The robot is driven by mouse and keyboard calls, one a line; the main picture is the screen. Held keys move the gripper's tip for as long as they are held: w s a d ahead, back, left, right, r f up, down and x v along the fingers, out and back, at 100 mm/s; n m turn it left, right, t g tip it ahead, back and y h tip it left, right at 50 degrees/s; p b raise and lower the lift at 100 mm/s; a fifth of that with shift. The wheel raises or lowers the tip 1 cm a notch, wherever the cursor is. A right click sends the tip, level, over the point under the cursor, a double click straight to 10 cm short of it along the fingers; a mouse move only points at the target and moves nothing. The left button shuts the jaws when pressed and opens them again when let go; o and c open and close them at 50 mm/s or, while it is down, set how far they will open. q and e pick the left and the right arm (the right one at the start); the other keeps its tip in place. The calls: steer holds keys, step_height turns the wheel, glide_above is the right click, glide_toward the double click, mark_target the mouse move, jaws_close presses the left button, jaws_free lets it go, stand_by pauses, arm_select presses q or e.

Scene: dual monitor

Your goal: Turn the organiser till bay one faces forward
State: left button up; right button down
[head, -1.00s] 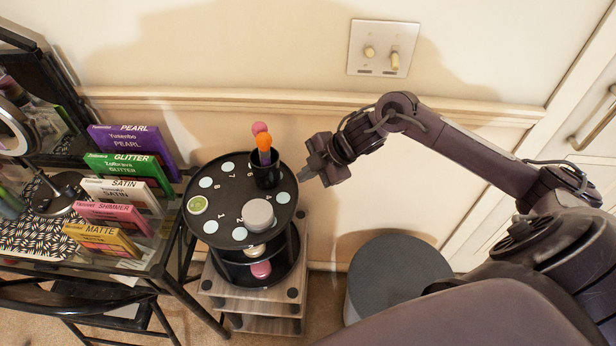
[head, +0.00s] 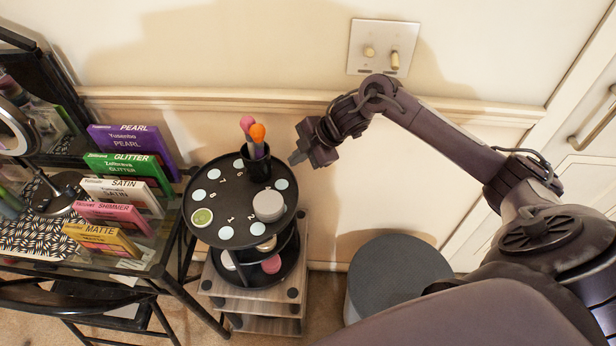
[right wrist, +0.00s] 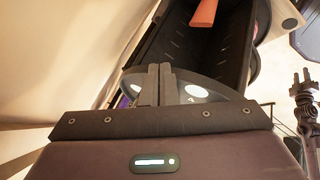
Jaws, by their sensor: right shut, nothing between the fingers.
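The organiser is a round black two-tier stand; its top tray (head: 215,190) has white discs and small numbers around it. The numeral 1 and its white disc (head: 226,232) are at the near edge, a little left of the middle. A black cup (head: 256,166) with pink and orange-tipped brushes stands at the tray's back right. A grey jar (head: 268,206) sits at the front right and a green disc (head: 202,217) at the left. My right gripper (head: 296,158) is shut and empty, right of the cup. Its closed fingers (right wrist: 160,84) show close to the cup (right wrist: 205,50) in the right wrist view; contact is unclear. My left gripper is out of view.
The organiser stands on a wooden stepped stand (head: 222,282). A glass table with several coloured boxes (head: 130,145) and a mirror is close on the left. A grey round stool (head: 400,275) is at the right. The wall (head: 230,60) is close behind.

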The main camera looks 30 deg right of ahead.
steer(key=shift+w+a, duration=0.1)
steer(key=shift+w, duration=0.65)
stand_by(0.3)
